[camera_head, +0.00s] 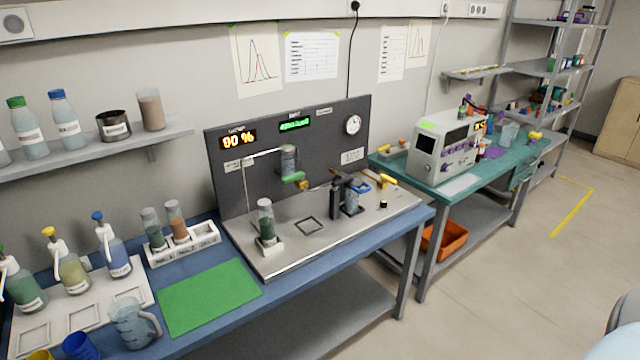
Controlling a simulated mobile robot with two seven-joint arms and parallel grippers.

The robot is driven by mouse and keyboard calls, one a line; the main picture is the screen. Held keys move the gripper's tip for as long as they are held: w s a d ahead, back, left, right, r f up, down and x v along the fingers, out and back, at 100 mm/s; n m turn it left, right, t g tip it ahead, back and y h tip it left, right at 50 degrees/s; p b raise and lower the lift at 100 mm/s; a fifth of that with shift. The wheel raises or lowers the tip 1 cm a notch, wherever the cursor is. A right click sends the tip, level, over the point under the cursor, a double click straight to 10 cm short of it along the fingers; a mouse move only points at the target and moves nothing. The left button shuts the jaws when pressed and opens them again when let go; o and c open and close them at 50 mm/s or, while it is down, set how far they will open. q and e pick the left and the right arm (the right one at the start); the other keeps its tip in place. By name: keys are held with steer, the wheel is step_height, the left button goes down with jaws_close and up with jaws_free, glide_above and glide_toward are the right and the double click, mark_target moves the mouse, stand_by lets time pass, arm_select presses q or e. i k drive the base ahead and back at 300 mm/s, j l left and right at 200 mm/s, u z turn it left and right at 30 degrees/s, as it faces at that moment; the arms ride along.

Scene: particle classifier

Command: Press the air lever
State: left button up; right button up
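The classifier station has a dark upright panel (340,130) with a green readout, a "90 %" display (238,139) and a round gauge (353,124), above a grey metal base (300,255). A green handle (293,177) sticks out below a clear cylinder (288,158) on the panel. A black upright fixture (335,200) stands on the base beside another small container (351,201). A blue part (359,186) and a yellow-handled part (387,181) lie behind it. No readable label shows which part is the air lever. Neither gripper is in view.
A jar of dark green particles (266,222) stands on the base at left. The blue bench holds a green mat (208,297), a white tube rack (183,244), pump bottles and a clear jug (135,323). A teal bench (455,184) with a white instrument stands right.

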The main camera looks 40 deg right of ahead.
mark_target(384, 177)
steer(key=i+l, duration=0.15)
steer(key=l, duration=0.3)
steer(key=i+l, duration=0.2)
steer(key=l, duration=0.2)
steer(key=i+l, duration=0.15)
steer(key=l, duration=0.3)
steer(key=i+l, duration=0.15)
steer(key=l, duration=0.25)
steer(key=i+l+z, duration=0.1)
steer(key=l, duration=0.35)
steer(key=i+l, duration=0.25)
steer(key=l, duration=0.15)
steer(key=i+l, duration=0.2)
steer(key=l, duration=0.25)
steer(key=i+l, duration=0.15)
steer(key=l, duration=0.25)
